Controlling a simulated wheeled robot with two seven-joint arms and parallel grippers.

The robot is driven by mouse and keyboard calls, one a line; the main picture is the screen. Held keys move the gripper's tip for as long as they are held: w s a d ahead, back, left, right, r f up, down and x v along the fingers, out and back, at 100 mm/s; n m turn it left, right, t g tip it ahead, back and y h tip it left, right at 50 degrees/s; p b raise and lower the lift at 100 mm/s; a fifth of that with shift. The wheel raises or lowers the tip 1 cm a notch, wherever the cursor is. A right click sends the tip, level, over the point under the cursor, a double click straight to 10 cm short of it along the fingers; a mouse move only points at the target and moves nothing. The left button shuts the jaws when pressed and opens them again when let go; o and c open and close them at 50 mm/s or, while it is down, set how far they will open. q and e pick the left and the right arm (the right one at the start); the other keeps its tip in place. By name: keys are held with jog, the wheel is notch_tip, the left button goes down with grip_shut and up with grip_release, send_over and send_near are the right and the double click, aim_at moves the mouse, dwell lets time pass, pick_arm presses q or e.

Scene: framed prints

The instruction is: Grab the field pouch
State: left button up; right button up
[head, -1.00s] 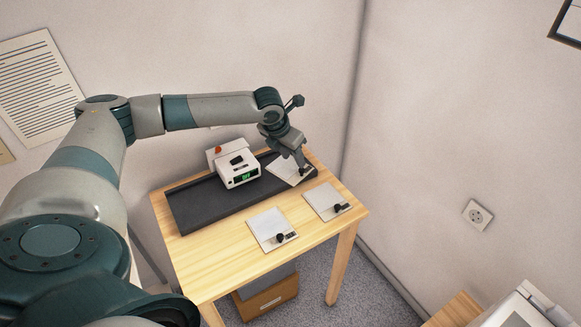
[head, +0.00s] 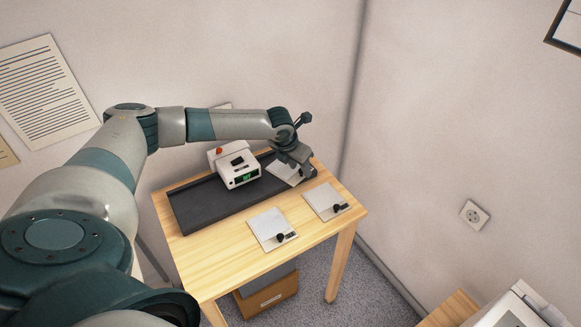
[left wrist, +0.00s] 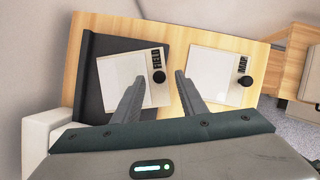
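The field pouch is a flat pale pouch (left wrist: 122,82) with a dark label reading FIELD and a black knob at one edge. It lies on the dark mat (head: 195,213), and in the head view the pouch (head: 281,172) is partly covered by my left gripper (head: 302,178). In the left wrist view my left gripper (left wrist: 160,77) is open, with a finger to either side of the pouch's knob. I cannot tell its exact height above the pouch. My right gripper is not in view.
A similar pouch labelled MAP (left wrist: 213,75) lies on the wooden table; it shows in the head view (head: 323,199). Another pale pouch (head: 269,227) lies nearer the front. A white device with a green display (head: 238,171) stands on the mat. The table's front left is clear.

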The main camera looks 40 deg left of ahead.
pick_arm(q)
jog(key=shift+x, duration=0.85)
jog(key=shift+a, duration=0.1)
grip_shut()
